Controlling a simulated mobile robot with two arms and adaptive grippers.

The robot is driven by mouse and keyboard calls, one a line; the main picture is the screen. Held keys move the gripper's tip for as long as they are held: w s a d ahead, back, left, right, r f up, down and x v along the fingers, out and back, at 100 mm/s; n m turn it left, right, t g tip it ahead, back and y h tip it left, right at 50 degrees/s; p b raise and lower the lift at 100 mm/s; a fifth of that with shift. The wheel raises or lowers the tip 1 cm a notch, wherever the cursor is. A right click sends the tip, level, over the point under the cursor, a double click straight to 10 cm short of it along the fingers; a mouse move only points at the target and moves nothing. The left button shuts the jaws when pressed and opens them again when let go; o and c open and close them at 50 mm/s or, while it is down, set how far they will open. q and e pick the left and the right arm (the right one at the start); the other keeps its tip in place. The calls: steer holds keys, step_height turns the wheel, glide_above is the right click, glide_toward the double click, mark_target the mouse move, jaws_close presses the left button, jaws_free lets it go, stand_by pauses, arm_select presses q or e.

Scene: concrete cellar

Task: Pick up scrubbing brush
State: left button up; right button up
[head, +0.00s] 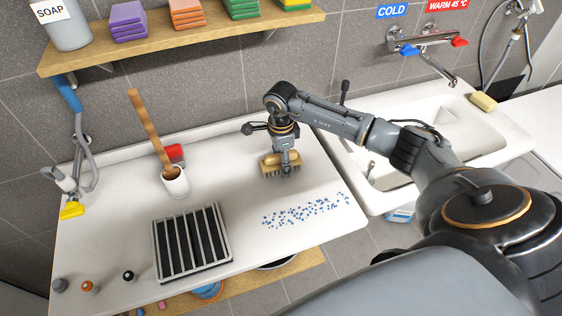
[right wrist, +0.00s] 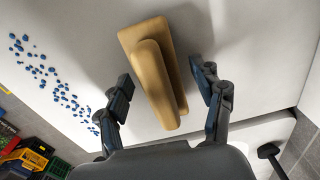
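The scrubbing brush (head: 270,165) has a tan wooden body and handle, with bristles facing down on the white counter. It also shows in the right wrist view (right wrist: 155,75), lying between the fingers. My right gripper (head: 287,162) is directly over the brush in the head view. In the right wrist view, the right gripper (right wrist: 162,78) is open, with one finger on each side of the brush and visible gaps between. My left gripper is not in view.
Blue bits (head: 300,211) are scattered on the counter (head: 110,225) in front of the brush. A black-slotted rack (head: 153,250) and a white cup (head: 175,183) with a wooden-handled tool stand left. A sink (head: 440,125) lies right; a sponge shelf (head: 190,37) hangs above.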

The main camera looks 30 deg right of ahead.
steer(key=c, duration=1.1)
steer(key=shift+r, duration=0.1)
steer(key=shift+w+r+b, duration=0.1)
steer(key=shift+r+b, duration=0.1)
steer(key=shift+b, duration=0.15)
step_height(320, 180, up, 2)
steer(key=shift+d+r+b, duration=0.1)
steer(key=shift+r+b, duration=0.05)
steer(key=shift+b, duration=1)
steer(key=s+a+r+b, duration=0.4)
steer(key=a+r, duration=0.6)
steer(key=a, duration=0.3)
steer(key=shift+a+b, duration=0.3)
steer(key=shift+s+r, duration=0.1)
